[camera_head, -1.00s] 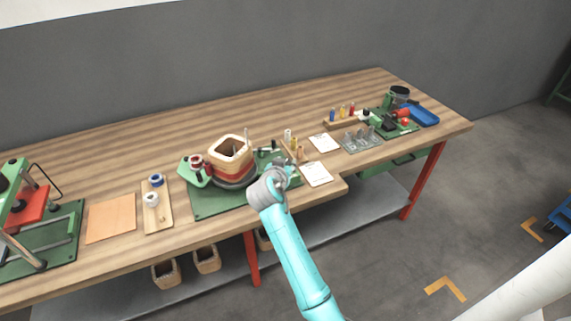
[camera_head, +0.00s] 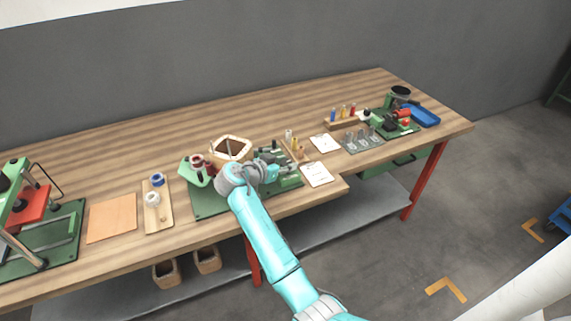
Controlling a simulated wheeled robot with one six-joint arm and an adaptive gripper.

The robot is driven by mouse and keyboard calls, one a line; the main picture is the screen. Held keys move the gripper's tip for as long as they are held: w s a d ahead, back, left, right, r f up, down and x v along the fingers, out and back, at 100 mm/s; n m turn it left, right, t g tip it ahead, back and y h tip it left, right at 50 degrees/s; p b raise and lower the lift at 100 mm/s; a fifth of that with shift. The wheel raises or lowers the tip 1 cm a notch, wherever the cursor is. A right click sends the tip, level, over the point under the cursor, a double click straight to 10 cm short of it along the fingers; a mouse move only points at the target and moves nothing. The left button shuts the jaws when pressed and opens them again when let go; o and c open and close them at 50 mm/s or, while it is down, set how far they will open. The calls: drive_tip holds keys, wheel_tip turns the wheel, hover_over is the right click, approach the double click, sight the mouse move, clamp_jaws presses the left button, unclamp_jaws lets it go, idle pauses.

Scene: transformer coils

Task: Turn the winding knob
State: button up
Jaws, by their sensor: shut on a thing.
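The winding machine stands on a green base plate (camera_head: 208,205) near the front edge of the bench. My gripper (camera_head: 284,168) is at the right side of the machine, low over the green plate. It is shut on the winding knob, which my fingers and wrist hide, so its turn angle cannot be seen.
A green press (camera_head: 22,215) stands far left.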

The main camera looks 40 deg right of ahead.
drive_tip(key=o, duration=1.1)
drive_tip(key=shift+o, duration=0.2)
drive_tip(key=v, duration=1.2)
